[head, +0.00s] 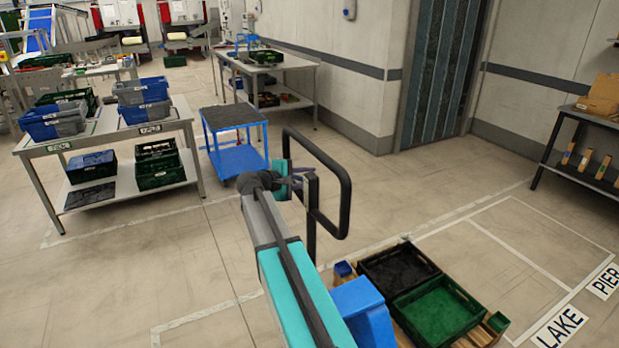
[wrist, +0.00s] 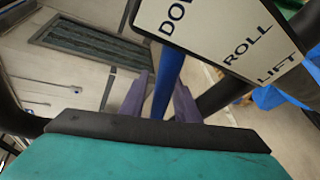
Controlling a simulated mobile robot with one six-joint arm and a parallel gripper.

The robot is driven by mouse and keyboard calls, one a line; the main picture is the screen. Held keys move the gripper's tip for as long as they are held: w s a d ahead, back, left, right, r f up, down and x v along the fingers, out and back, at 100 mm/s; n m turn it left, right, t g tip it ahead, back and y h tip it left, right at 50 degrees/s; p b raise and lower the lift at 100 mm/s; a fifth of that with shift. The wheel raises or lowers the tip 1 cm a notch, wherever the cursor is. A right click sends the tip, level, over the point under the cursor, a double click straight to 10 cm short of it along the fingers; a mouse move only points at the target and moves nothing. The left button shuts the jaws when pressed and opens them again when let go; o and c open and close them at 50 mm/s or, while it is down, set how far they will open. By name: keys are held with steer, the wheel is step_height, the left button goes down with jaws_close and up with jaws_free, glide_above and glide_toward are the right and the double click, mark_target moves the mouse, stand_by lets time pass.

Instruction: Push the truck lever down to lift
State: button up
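The truck's black looped handle (head: 340,195) stands upright in the head view, with its blue body (head: 362,308) below. My gripper (head: 304,180) is at the left side of the handle, partly hidden by its bars. In the wrist view, my gripper's two purple fingers (wrist: 160,100) are apart. A blue lever (wrist: 171,72) runs between them in the picture; I cannot tell whether they touch it. A white plate (wrist: 225,38) above it reads ROLL and LIFT, plus a partly hidden word starting "DO". The lever cannot be made out in the head view.
A black crate (head: 398,249) and a green crate (head: 438,288) sit on a wooden pallet by the truck. A blue cart (head: 237,159) and a table with crates (head: 100,137) stand to the left. Floor at the right, inside white lines, is clear.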

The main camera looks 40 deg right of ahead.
mark_target(296, 178)
steer(key=shift+p+v, duration=0.4)
steer(key=shift+v, duration=3.6)
